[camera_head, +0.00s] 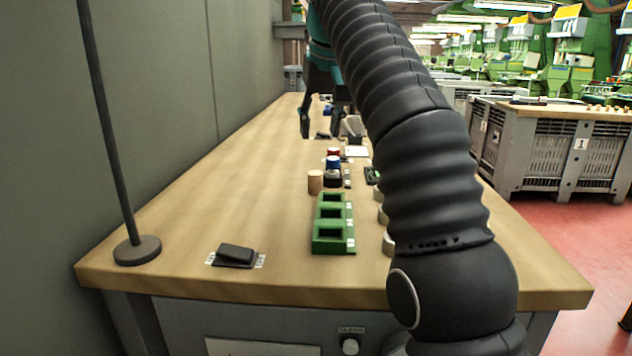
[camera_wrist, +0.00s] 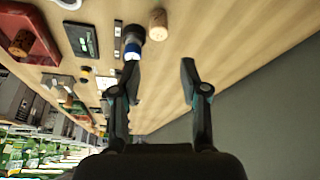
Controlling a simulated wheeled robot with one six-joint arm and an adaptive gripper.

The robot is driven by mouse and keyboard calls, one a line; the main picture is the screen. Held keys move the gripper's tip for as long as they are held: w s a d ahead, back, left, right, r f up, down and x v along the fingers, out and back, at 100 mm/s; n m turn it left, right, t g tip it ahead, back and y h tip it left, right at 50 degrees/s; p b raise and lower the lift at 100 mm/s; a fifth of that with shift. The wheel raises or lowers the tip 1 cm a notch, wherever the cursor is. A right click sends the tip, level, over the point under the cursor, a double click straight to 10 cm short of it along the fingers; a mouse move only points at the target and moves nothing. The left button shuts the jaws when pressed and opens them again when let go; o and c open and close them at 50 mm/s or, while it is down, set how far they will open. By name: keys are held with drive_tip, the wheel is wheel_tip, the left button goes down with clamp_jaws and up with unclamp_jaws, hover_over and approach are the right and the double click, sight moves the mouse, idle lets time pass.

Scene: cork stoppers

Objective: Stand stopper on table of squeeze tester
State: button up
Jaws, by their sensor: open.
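A tan cork stopper (camera_head: 315,182) stands upright on the workbench, left of a dark and blue round item (camera_head: 333,163). In the wrist view the stopper (camera_wrist: 158,24) is at the top, beyond my fingertips and beside that dark item (camera_wrist: 134,42). My gripper (camera_head: 327,125) is above the bench, farther back than the stopper. Its two fingers (camera_wrist: 160,72) are spread apart with nothing between them. I cannot say for sure which item is the squeeze tester; a small grey device (camera_wrist: 62,88) in the wrist view is too unclear to tell.
A green holder with square wells (camera_head: 333,224) is in front of the stopper. A black pedal-like block (camera_head: 236,254) and a rod on a round base (camera_head: 138,250) are nearer. A red tray (camera_wrist: 45,22) and flat black device (camera_wrist: 80,40) lie aside. The bench's left side is clear.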

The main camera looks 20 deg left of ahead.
sight(316, 172)
drive_tip(key=x, duration=0.7)
drive_tip(key=shift+f, duration=0.2)
drive_tip(key=shift+b+x, duration=0.95)
drive_tip(key=shift+x, duration=1.75)
drive_tip(key=shift+s+d, duration=0.1)
drive_tip(key=shift+d, duration=0.05)
drive_tip(key=c, duration=0.6)
drive_tip(key=shift+o, duration=0.2)
drive_tip(key=shift+r, duration=0.15)
